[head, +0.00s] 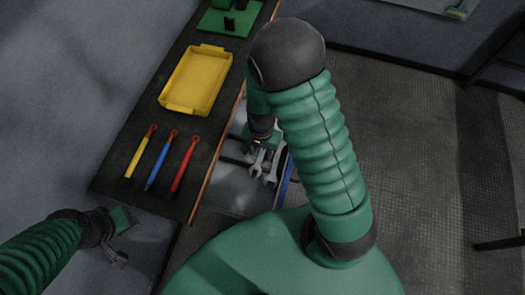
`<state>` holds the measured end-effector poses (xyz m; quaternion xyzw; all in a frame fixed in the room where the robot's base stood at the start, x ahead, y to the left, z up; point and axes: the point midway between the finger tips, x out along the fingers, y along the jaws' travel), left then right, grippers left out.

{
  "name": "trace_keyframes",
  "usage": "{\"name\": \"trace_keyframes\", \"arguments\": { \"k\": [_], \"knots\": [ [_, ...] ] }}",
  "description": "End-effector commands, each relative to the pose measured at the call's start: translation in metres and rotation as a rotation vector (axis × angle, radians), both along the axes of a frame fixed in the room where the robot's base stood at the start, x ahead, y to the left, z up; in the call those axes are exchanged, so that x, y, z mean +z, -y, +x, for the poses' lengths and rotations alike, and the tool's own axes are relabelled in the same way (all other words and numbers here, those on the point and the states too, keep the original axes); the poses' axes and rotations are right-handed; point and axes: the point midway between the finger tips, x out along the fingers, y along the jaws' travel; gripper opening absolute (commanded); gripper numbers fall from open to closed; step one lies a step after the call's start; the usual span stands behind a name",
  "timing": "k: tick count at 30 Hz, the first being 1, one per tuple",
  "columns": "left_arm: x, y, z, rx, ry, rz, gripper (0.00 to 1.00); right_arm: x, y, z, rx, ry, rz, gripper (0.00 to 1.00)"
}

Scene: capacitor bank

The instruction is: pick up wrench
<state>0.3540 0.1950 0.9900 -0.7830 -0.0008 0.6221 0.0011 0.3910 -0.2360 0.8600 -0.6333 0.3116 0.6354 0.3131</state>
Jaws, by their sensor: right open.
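Two silver wrenches show in the open drawer (232,190) under the workbench edge: one wrench (257,162) on the left and another wrench (271,176) just right of it. Their open-end heads point toward the bottom of the picture, and their other ends are hidden behind my gripper and arm. My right gripper (262,145) is open at the upper ends of the wrenches. I cannot tell whether it touches them. My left gripper (121,238) is at the lower left, away from the wrenches; its jaw state is unclear.
The dark workbench (120,178) holds a yellow tray (167,103), and yellow, blue and red-handled tools (185,165). A green board (212,22) with dark parts lies at its far end. Open floor (420,150) is to the right.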

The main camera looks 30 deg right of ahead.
Motion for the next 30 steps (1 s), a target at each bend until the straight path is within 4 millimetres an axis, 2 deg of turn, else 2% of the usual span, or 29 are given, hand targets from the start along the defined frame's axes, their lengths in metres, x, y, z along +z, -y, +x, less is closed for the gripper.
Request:
{"name": "trace_keyframes", "arguments": {
  "k": [22, 23, 30],
  "knots": [
    [-0.0009, 0.0, 0.0, 0.0, 0.0, 0.0, 0.37, -0.0044, -0.0008, -0.0005, 0.001, -0.001, 0.0, 0.41],
    [-0.0009, 0.0, 0.0, 0.0, 0.0, 0.0, 0.37, -0.0044, -0.0008, -0.0005, 0.001, -0.001, 0.0, 0.4],
    [-0.0009, 0.0, 0.0, 0.0, 0.0, 0.0, 0.37, -0.0044, -0.0008, -0.0003, 0.001, -0.001, 0.0, 0.08]
  ]
}}
